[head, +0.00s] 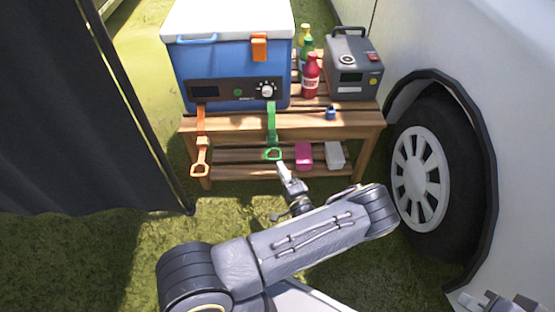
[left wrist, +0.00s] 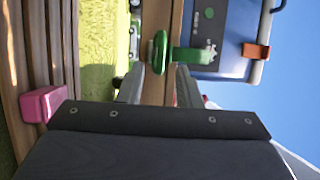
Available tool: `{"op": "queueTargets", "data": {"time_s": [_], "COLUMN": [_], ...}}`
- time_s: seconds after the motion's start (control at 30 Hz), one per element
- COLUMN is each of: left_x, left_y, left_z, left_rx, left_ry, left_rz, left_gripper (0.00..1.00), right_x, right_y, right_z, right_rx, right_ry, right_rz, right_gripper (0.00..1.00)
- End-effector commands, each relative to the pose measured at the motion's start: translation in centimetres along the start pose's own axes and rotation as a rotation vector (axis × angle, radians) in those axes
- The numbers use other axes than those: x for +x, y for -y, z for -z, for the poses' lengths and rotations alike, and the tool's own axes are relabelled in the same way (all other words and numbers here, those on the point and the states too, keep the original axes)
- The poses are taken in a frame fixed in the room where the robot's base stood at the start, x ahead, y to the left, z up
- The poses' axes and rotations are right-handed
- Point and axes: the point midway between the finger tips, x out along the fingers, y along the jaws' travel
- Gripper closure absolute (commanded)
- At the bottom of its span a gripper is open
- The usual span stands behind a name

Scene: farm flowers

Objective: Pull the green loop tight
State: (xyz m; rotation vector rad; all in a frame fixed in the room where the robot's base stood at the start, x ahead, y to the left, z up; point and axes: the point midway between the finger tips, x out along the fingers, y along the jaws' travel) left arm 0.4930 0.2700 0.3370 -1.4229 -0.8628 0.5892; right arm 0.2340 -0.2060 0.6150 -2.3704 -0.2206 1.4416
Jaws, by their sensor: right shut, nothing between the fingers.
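The green loop (head: 272,154) hangs on a green strap (head: 271,122) from the front of the blue cooler (head: 235,70), below the table edge. My left gripper (head: 282,168) is just below and in front of the loop. In the left wrist view, my left gripper (left wrist: 160,70) has its two fingers apart with nothing clearly between them. The green loop (left wrist: 158,52) shows just beyond the fingertips, in line with the gap; I cannot tell whether it touches them. My right gripper (head: 490,302) is partly visible at the bottom right corner, shut and away from the loop.
The cooler stands on a wooden table (head: 320,122) with bottles (head: 311,78) and a grey power box (head: 353,65). An orange strap loop (head: 200,170) hangs left. Pink (head: 304,154) and white boxes sit on the lower shelf. A vehicle wheel (head: 425,175) is right, a dark curtain (head: 70,110) left.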

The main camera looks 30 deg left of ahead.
Motion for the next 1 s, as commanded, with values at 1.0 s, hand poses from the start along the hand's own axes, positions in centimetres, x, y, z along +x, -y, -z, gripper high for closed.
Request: {"op": "queueTargets", "data": {"time_s": [1.0], "left_x": [7.1], "left_y": [0.1], "left_z": [-0.2], "left_rx": [0.001], "left_ry": [0.006], "left_rz": [0.0], "left_gripper": [0.95], "right_x": [1.8], "right_y": [-0.8], "right_z": [-0.9], "right_rx": [0.0], "right_ry": [0.0], "right_rz": [0.0], "right_gripper": [1.0]}}
